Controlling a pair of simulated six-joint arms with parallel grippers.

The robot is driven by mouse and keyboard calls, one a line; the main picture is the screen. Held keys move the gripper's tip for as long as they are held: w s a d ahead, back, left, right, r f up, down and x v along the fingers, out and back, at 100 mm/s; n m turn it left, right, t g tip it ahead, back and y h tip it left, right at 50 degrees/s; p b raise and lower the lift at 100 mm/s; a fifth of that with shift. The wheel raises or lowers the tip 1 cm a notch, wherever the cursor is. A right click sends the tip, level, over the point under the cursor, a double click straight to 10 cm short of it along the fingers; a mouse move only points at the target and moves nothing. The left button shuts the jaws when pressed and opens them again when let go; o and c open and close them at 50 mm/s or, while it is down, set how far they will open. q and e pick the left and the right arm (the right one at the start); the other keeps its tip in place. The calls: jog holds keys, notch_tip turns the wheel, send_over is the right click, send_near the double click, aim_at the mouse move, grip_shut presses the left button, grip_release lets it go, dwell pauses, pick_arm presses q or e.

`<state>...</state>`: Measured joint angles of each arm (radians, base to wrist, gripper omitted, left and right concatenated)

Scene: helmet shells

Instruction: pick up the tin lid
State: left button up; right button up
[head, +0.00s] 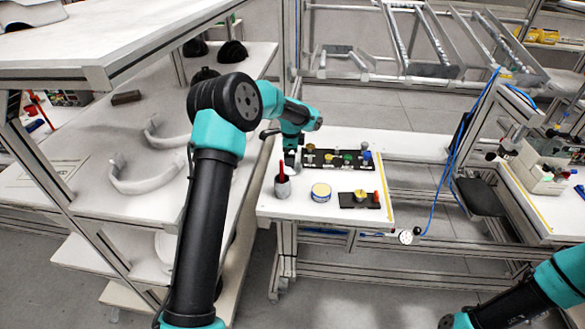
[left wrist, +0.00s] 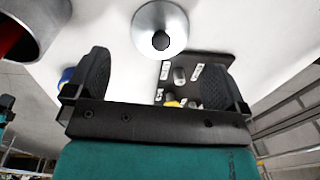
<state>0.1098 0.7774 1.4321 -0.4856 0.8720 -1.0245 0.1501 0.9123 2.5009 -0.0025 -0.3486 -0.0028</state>
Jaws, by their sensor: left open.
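A round tin (head: 320,191) with a pale yellow top, which looks like the tin lid, and a bluish side stands on the white bench. My left gripper (head: 290,160) hangs over the bench's left part, left of and beyond the tin, apart from it. In the left wrist view my left gripper (left wrist: 158,88) is open, its two dark fingers wide apart with nothing gripped. A silver cone-shaped piece (left wrist: 147,22) with a dark centre lies ahead of the fingers; I cannot tell what it is.
A grey cup (head: 282,188) with a red item stands left of the tin. A black board (head: 335,160) with several knobs lies behind it, and a smaller black board (head: 347,200) with yellow and red parts lies to the right. White shelves fill the left side.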

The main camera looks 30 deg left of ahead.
pick_arm(q)
jog(key=shift+f, duration=0.65)
jog(key=shift+f, duration=0.1)
jog(key=shift+w+f, duration=0.2)
jog(key=shift+f, duration=1.05)
jog(key=shift+w+f, duration=0.15)
jog(key=shift+f, duration=1.1)
jog(key=shift+c, duration=0.3)
jog(key=c, duration=0.7)
